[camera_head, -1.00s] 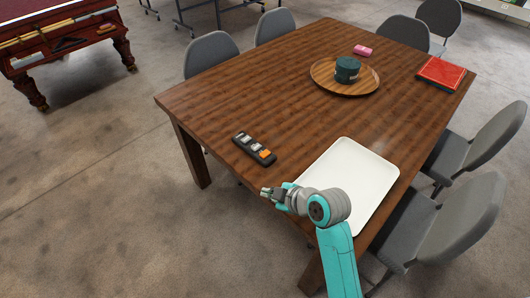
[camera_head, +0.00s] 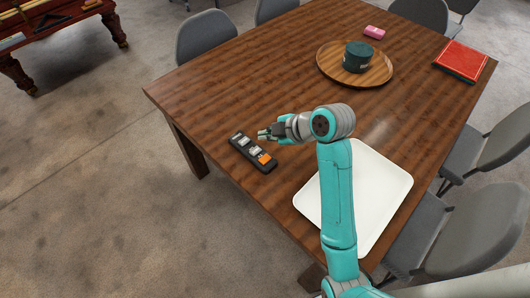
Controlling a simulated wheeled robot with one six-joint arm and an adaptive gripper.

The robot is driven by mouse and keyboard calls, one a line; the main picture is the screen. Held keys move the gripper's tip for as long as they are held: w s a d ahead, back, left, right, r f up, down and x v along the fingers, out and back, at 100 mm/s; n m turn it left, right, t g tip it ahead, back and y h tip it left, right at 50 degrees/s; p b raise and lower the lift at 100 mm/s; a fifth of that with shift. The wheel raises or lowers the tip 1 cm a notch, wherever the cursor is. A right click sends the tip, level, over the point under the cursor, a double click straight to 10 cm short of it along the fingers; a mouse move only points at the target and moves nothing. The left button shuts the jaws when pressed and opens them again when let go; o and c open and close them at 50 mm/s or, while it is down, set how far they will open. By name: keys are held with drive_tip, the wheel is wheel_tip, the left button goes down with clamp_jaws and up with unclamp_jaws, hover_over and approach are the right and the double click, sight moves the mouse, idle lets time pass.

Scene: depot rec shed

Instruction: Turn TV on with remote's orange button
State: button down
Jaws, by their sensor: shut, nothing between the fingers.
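The remote (camera_head: 254,152) is a dark bar lying flat on the wooden table near its left edge. It has pale grey buttons and an orange button (camera_head: 264,158) at its near right end. My gripper (camera_head: 262,134) is shut and empty. In the picture it is just above and right of the remote's middle, close to the buttons. I cannot tell its height above the table or whether it touches the remote. No TV is in view.
A white tray (camera_head: 386,190) lies right of the remote, partly behind my arm. A round wooden tray (camera_head: 330,66) holds a dark green tin (camera_head: 357,56). A red book (camera_head: 461,62) and a pink item (camera_head: 374,32) lie farther back. Grey chairs (camera_head: 206,36) surround the table (camera_head: 230,85).

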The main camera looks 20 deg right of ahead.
sight(267, 160)
drive_tip(key=shift+f, duration=0.1)
drive_tip(key=shift+f, duration=4.35)
drive_tip(key=shift+f, duration=0.4)
drive_tip(key=shift+f, duration=0.4)
drive_tip(key=shift+r, duration=0.85)
drive_tip(key=shift+r, duration=0.1)
drive_tip(key=shift+r, duration=2.4)
